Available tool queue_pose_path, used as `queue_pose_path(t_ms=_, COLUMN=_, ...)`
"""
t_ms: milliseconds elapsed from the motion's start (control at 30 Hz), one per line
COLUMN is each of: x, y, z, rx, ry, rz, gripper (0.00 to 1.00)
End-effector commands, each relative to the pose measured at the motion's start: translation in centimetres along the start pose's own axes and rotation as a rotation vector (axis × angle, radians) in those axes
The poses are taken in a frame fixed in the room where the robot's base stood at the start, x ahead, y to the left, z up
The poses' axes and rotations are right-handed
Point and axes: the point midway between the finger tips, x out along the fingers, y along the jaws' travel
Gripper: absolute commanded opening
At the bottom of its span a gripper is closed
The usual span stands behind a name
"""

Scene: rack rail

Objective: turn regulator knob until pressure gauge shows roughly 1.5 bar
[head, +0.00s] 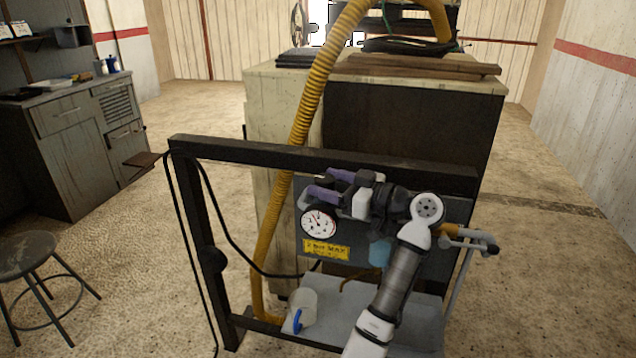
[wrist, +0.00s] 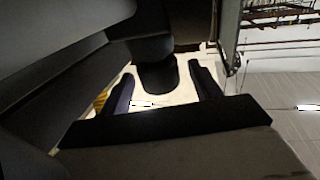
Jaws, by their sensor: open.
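The pressure gauge (head: 318,222) is a round white dial on the grey panel (head: 455,212). Its needle appears to point up and left, but the scale is too small to read. My gripper (head: 321,182) has purple fingers and is just above the gauge, in front of the panel's upper part. In the wrist view my gripper (wrist: 161,72) is open, one finger on each side of a dark rounded piece (wrist: 157,76), which looks like the regulator knob. I cannot tell whether the fingers touch it. In the head view my gripper and arm hide the knob.
A dark frame (head: 300,155) surrounds the panel, with a yellow label (head: 326,250) below the gauge. A yellow hose (head: 300,130) runs down behind the frame's top bar. A stool (head: 28,250) is at left.

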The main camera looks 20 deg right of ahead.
Motion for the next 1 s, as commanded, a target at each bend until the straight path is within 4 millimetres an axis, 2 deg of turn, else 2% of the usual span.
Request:
queue_pose_path(t_ms=33, x=-1.4, y=0.1, z=0.3, rx=-0.002, ry=0.001, rz=0.005, gripper=0.63)
queue_pose_path(t_ms=200, x=-5.4, y=0.1, z=0.2, rx=-0.003, ry=0.002, rz=0.004, gripper=0.63)
queue_pose_path(t_ms=400, x=-8.9, y=0.1, z=0.1, rx=-0.001, ry=0.002, rz=0.003, gripper=0.63)
queue_pose_path(t_ms=600, x=-10.3, y=0.0, z=0.0, rx=-0.001, ry=0.001, rz=0.000, gripper=0.63)
queue_pose_path(t_ms=1000, x=-10.7, y=-0.3, z=0.0, rx=0.000, ry=-0.001, rz=0.013, gripper=0.63)
